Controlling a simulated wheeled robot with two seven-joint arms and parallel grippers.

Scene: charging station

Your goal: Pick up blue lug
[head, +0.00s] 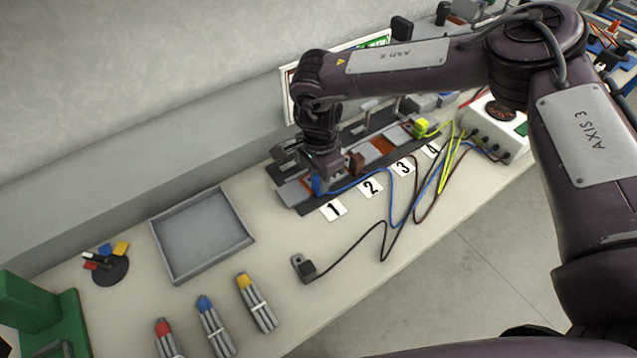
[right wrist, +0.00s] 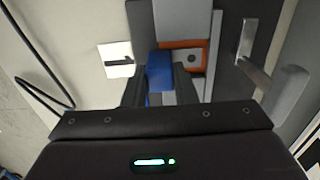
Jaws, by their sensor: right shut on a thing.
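The blue lug (head: 317,184) sits at the first place of the terminal strip, by the card marked 1 (head: 333,210), with a blue cable running off to the right. My right gripper (head: 318,178) reaches down over it from above. In the right wrist view the blue lug (right wrist: 160,72) is between the two dark fingers of my right gripper (right wrist: 168,90), which are shut on it. The terminal strip (head: 290,193) has grey and orange parts and also shows in the right wrist view (right wrist: 182,20). My left gripper is not in view.
A brown lug (head: 354,163) and a yellow-green lug (head: 422,127) sit further along the strip. A black connector (head: 304,267) lies in front on a cable. A grey tray (head: 203,235), several coloured-tip bundles and a white box (head: 494,127) stand on the table.

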